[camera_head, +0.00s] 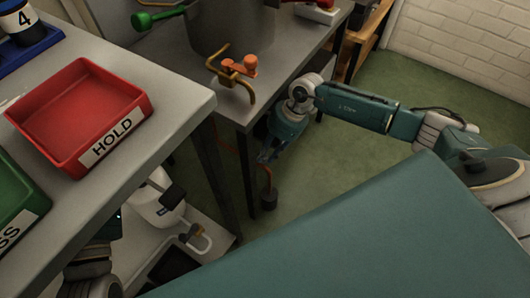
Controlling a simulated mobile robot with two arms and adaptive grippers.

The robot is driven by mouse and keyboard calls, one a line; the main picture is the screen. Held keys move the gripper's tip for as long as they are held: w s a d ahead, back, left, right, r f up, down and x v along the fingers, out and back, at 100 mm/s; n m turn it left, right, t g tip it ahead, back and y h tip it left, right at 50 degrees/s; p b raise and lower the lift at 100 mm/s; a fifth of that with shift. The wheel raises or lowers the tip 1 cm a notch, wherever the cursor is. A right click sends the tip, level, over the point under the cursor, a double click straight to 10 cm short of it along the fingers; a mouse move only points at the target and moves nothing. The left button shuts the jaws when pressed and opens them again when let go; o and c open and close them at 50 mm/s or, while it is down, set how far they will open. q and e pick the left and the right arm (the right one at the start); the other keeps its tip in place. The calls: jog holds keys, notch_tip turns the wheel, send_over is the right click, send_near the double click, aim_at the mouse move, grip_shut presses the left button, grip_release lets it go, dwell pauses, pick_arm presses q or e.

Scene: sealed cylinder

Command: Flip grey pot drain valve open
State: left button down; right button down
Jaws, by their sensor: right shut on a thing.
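The grey pot (213,30) stands on the far metal table, cut off by the top edge. A brass tap (241,84) with an orange handle (246,66) is at its front. A green handle (150,19) sticks out to the left of the pot. My right gripper (266,157) points down beside the far table's front edge, below and right of the tap and apart from it.
A red HOLD tray (134,108) and a green tray (38,211) sit on the near table (185,97). A white jug (158,203) is on a lower shelf. Green floor is open at right.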

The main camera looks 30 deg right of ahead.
jog(key=shift+w+a+r, duration=0.2)
jog(key=shift+w+r, duration=0.2)
jog(key=shift+w, duration=0.05)
jog(key=c, duration=1.6)
grip_release()
jog(key=shift+o, duration=0.3)
jog(key=shift+s+f, duration=0.1)
jog(key=shift+f, duration=0.05)
jog(key=shift+s, duration=0.1)
jog(key=shift+d, duration=0.1)
jog(key=shift+d+r, duration=0.15)
jog(key=shift+r, duration=0.15)
jog(key=s+d+r, duration=0.2)
jog(key=s+d, duration=0.1)
jog(key=d, duration=0.9)
jog(key=shift+d, duration=0.15)
